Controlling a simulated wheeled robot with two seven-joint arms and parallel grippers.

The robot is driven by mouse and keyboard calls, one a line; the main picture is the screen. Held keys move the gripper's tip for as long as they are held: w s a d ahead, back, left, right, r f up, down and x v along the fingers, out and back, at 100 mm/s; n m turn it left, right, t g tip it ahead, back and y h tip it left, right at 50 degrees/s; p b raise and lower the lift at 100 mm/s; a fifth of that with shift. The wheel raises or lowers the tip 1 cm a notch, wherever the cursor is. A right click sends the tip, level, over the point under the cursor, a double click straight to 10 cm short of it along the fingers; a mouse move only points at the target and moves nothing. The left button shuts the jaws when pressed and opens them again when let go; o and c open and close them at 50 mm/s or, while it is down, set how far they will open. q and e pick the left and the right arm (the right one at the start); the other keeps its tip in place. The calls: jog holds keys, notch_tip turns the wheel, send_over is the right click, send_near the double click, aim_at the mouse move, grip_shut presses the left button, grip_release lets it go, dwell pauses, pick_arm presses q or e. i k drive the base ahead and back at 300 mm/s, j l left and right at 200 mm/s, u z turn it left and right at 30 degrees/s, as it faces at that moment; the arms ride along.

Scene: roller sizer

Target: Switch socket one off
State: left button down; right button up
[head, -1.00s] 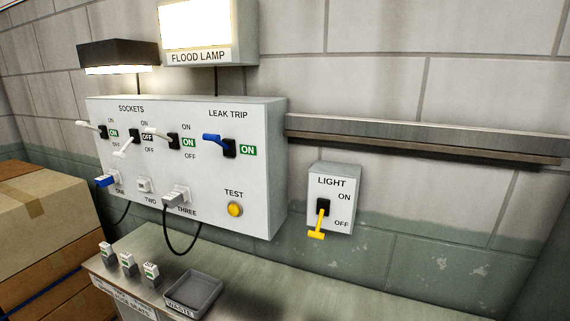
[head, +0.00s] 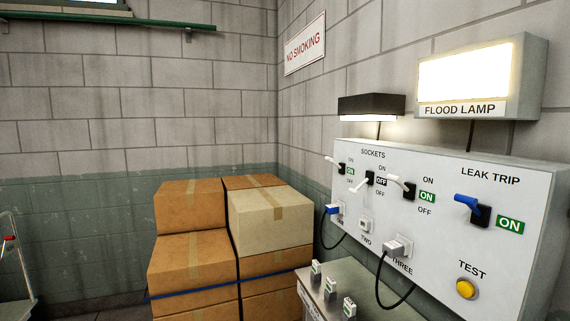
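The socket panel (head: 430,240) is a light grey box on the right wall in the head view. The socket one switch (head: 338,165) is the leftmost white lever, tilted up, with a green ON label beside it. A blue plug (head: 332,209) sits in socket one below it. The socket two lever (head: 361,184) is tilted down beside an OFF label. The socket three lever (head: 403,186) is up beside a green ON label. The blue leak trip lever (head: 471,206) is up beside ON. Neither of my grippers is in view.
Stacked cardboard boxes (head: 270,222) stand in the corner, left of the panel. A bench (head: 352,275) with several small labelled blocks is below the panel. A lit flood lamp (head: 470,77) hangs above. A metal cart frame (head: 17,262) is at far left.

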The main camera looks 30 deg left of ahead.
aim_at(329, 159)
jog(key=u, duration=0.75)
jog(key=i+j, duration=0.25)
jog(key=j, duration=0.15)
jog(key=i+j, duration=0.2)
jog(key=j, duration=0.15)
jog(key=i+j, duration=0.25)
jog(key=j, duration=0.15)
jog(key=i+j+z, duration=0.1)
jog(key=j, duration=0.25)
jog(key=i+j, duration=0.55)
jog(key=j, duration=0.25)
jog(key=i+j, duration=0.25)
jog(key=j, duration=0.15)
